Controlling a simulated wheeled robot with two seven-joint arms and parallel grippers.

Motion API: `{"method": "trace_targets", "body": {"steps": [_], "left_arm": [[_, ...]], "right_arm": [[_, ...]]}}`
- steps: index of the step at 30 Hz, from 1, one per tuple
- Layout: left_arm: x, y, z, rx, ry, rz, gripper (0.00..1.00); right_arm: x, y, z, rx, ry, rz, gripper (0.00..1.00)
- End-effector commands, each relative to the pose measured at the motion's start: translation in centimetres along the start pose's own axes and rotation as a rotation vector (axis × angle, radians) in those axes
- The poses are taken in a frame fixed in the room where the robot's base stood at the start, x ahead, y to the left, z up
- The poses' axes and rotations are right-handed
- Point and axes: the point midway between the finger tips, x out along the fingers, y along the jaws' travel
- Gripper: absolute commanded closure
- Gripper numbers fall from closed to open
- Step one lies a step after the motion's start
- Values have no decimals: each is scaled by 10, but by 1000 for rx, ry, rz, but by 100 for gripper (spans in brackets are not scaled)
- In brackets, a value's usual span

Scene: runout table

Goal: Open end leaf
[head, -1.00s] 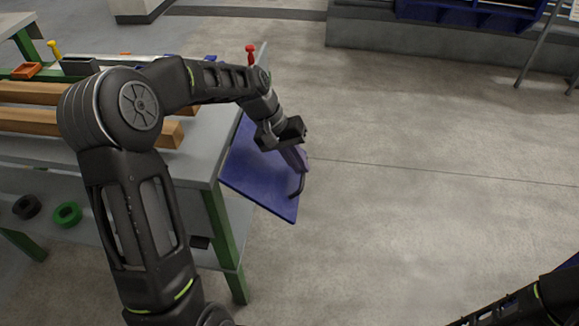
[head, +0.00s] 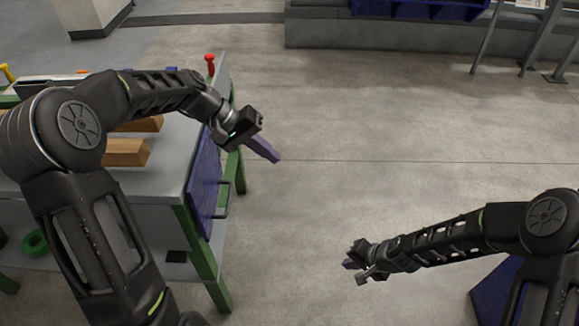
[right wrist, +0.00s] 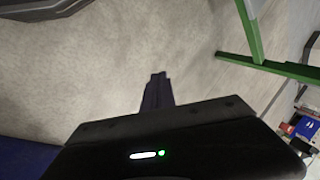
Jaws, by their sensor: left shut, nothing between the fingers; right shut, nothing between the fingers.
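The end leaf (head: 204,185) is a blue panel at the right end of the table. It hangs down nearly upright from the end of the top. Its dark bar handle (head: 225,200) faces outward to the right. My left gripper (head: 266,152) is shut and empty, in the air to the right of the leaf and apart from it; my left arm hides part of the table. My right gripper (head: 352,264) is shut and empty above the floor, well right of the leaf. Its closed fingers also show in the right wrist view (right wrist: 157,90).
The grey table top (head: 165,172) on green legs carries wooden beams (head: 125,152) and a red knob (head: 210,62) at its far corner. A green ring (head: 35,243) lies on the lower shelf. The floor (head: 350,150) right of the table is open.

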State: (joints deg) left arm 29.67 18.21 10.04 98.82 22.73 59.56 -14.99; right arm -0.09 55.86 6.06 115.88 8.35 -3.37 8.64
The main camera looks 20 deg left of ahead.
Motion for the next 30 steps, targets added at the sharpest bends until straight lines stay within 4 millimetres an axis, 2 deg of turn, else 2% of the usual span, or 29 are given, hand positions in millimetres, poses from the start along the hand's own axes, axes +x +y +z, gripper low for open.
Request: {"method": "trace_targets", "body": {"steps": [1, 4, 6, 8, 9, 13, 16, 19, 23, 30], "left_arm": [[0, 0, 0, 0, 0, 0, 100], [0, 0, 0, 0, 0, 0, 100], [0, 0, 0, 0, 0, 0, 100], [0, 0, 0, 0, -1, 0, 100], [0, 0, 0, 0, -1, 0, 100], [0, 0, 0, 0, -1, 0, 100], [0, 0, 0, 0, -1, 0, 100], [0, 0, 0, 0, -1, 0, 100], [0, 0, 0, 0, -1, 0, 100], [0, 0, 0, 0, -1, 0, 100]], "right_arm": [[-1, -27, -24, 62, -3, -29, 100], [-13, -81, -60, 231, -55, -90, 100], [-29, -122, -80, 353, -114, -137, 100], [-47, -157, -93, 462, -181, -176, 100], [-62, -180, -100, 536, -234, -200, 100], [-118, -238, -111, 744, -430, -243, 100], [-158, -260, -109, 869, -576, -231, 100], [-184, -267, -98, 961, -697, -178, 100], [-196, -264, -80, 1040, -792, -89, 100], [-196, -263, -78, 1074, -801, -67, 100]]}}
